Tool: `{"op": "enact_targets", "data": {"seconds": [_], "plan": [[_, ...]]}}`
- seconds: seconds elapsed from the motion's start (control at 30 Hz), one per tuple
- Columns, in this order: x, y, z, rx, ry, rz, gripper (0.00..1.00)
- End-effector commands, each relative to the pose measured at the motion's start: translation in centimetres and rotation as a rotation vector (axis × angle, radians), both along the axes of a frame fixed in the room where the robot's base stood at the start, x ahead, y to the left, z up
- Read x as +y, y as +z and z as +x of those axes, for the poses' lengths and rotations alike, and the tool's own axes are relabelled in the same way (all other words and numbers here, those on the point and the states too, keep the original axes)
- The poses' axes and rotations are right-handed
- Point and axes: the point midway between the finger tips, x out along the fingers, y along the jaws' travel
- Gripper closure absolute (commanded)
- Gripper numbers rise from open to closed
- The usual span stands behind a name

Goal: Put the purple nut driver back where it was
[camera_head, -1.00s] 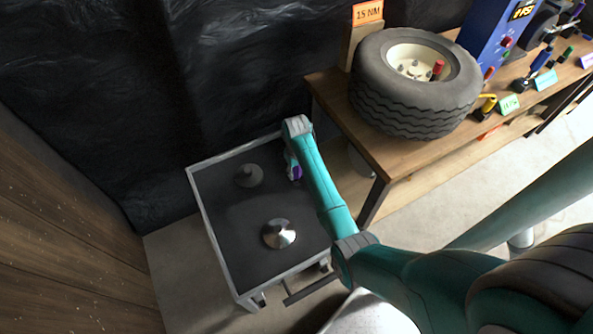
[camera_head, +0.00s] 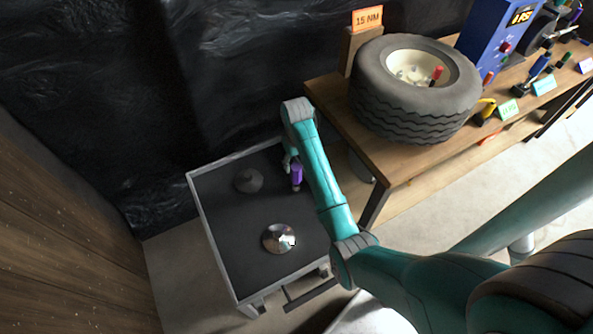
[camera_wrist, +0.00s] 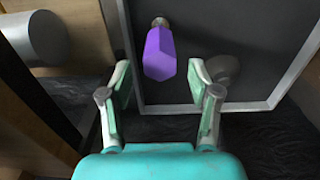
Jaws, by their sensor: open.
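The purple nut driver (camera_head: 297,174) is at the right side of the grey cart top (camera_head: 225,225), beside my gripper (camera_head: 291,164). In the wrist view, its purple handle (camera_wrist: 160,54) lies just ahead of and between my two open fingers (camera_wrist: 160,84), with a gap on each side. A short metal end (camera_wrist: 160,22) shows beyond the handle. I cannot tell whether the driver touches the cart top. My gripper holds nothing, and my arm hides part of the cart's right edge.
A silver cone-shaped piece (camera_head: 279,238) and a dark one (camera_head: 248,180) are on the cart. The wooden bench (camera_head: 390,165) at right holds a large tire (camera_head: 415,105) with a red-handled tool in its hub, a blue gauge box (camera_head: 488,35) and several tools. A dark wall stands behind.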

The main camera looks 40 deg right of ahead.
Motion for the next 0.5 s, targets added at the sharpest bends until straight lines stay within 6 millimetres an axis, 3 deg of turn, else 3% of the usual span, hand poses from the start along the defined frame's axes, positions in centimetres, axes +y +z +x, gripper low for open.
{"op": "enact_targets", "data": {"seconds": [0.2, 0.5], "plan": [[0.0, 2.8, 0.0, -0.001, 0.0, 0.0, 0.38], [0.0, 3.6, 0.0, 0.0, 0.0, 0.0, 0.38]]}}
